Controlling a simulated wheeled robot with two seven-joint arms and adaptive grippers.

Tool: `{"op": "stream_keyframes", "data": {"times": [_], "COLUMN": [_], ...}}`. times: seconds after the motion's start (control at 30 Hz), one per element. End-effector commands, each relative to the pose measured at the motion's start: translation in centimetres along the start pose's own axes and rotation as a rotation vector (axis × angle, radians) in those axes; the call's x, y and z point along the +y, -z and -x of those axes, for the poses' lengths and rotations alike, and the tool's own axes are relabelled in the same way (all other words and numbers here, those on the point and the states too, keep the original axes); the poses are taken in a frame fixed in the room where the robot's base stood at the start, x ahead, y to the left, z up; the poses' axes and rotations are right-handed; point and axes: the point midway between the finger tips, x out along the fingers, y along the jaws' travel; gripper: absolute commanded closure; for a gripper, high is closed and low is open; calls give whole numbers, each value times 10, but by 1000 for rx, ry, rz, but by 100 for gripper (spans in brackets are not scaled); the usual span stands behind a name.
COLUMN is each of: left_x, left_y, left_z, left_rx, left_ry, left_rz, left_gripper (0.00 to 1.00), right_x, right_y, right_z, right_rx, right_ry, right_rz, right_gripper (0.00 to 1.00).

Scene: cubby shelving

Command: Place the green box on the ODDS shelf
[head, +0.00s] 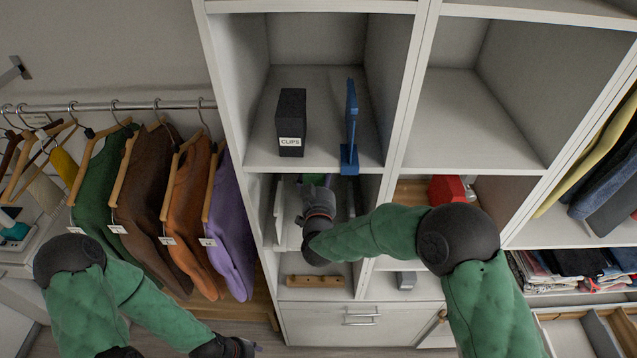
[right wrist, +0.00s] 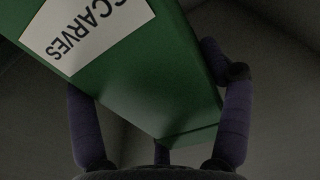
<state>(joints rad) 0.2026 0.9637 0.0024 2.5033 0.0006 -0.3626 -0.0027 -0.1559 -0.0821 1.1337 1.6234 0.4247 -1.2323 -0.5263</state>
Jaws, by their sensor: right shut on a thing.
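The green box (right wrist: 165,70) fills much of the right wrist view, tilted, with a white label reading SCARVES. My right gripper (right wrist: 158,125) is shut on it, its dark fingers along the box's sides. In the head view the right arm reaches into the cubby under the CLIPS shelf, where a small bit of the green box (head: 315,179) shows beyond the gripper (head: 317,195). The rest of the box is hidden. My left gripper (head: 245,347) is low at the bottom, away from the shelving; its fingers are unclear. No ODDS label is readable.
A black box labelled CLIPS (head: 291,122) and a blue upright stand (head: 350,130) occupy the shelf above. The upper right cubby (head: 470,125) is empty. Hanging clothes (head: 185,210) are at left.

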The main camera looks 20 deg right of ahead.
Motion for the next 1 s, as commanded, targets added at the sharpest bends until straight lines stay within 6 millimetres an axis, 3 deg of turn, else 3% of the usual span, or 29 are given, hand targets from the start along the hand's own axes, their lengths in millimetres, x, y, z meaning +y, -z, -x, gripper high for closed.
{"op": "stream_keyframes", "data": {"times": [0.27, 0.83, 0.87, 0.9, 1.0], "left_x": [2, 2, 3, 3, 3], "left_y": [0, 0, 0, 0, 0], "left_z": [7, 6, 7, 8, 8], "left_rx": [0, 0, 0, 0, 0], "left_ry": [0, 0, 0, 0, 0], "left_rz": [0, 0, 0, 0, 0], "left_gripper": [60, 60, 60, 60, 60], "right_x": [0, 0, 0, 0, 0], "right_y": [-33, -42, -43, -43, -43], "right_z": [0, -4, -3, -3, -3], "right_rx": [0, 3, -1, -1, -1], "right_ry": [0, 1, 1, 1, 1], "right_rz": [2, -1, 0, 0, 0], "right_gripper": [80, 80, 13, 1, 0]}}
